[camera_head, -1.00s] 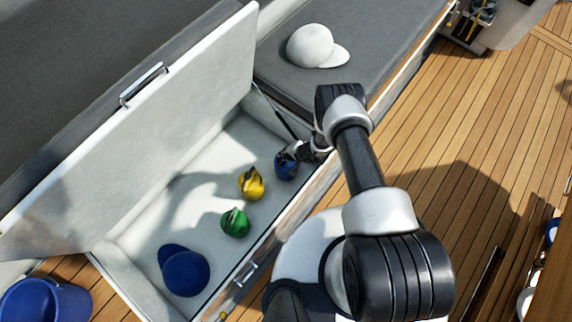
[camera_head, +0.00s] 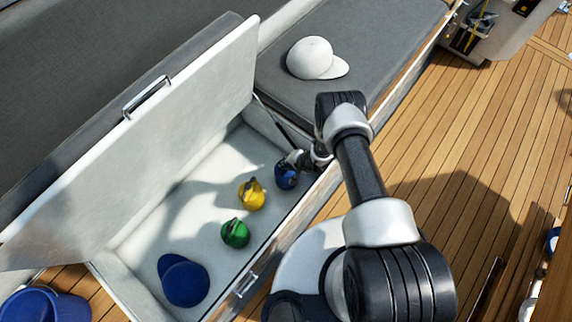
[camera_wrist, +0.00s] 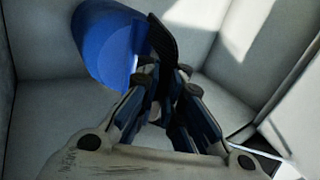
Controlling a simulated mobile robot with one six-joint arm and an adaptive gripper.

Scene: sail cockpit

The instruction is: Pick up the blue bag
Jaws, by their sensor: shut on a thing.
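The blue bag (camera_head: 286,177) is a small rounded bag inside the open white locker, at its far right end in the head view. My gripper (camera_head: 294,160) reaches down into the locker and meets the top of the bag. In the wrist view the bag (camera_wrist: 108,45) shows as a bright blue shape at the upper left. I cannot tell whether the bag touches the locker floor.
A yellow bag (camera_head: 251,194), a green bag (camera_head: 235,233) and a blue cap (camera_head: 184,281) lie in the locker (camera_head: 150,235). Its raised lid (camera_head: 140,150) stands on the left. A white cap (camera_head: 312,58) lies on the grey cushion. A blue bucket (camera_head: 45,305) is at lower left.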

